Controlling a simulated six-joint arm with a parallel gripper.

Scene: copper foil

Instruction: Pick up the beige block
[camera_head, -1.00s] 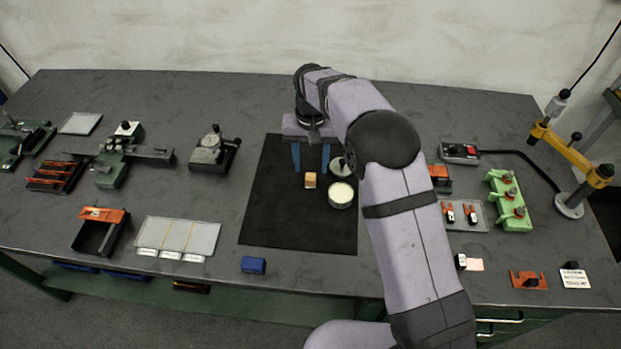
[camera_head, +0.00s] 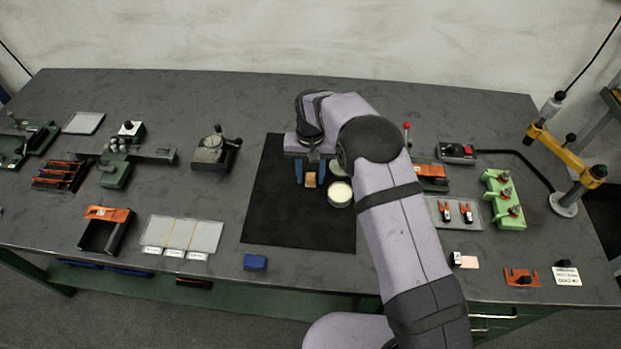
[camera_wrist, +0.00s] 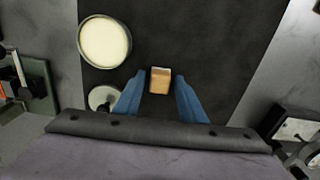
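The beige block (camera_head: 311,180) lies on the black mat (camera_head: 290,222). In the wrist view the block (camera_wrist: 160,80) shows a pale top and a browner side, at the tips of the blue fingers. My gripper (camera_head: 310,182) is low over the mat with its two blue fingers spread, one on each side of the block. In the wrist view the gripper (camera_wrist: 158,84) is open, with dark gaps between each finger and the block. I cannot tell the exact height of the fingertips.
A round cream-filled dish (camera_head: 339,194) stands close to the right of the block, with a round metal lid-like piece (camera_head: 338,169) behind it. A blue block (camera_head: 255,262) lies at the mat's front left. The front of the mat is clear.

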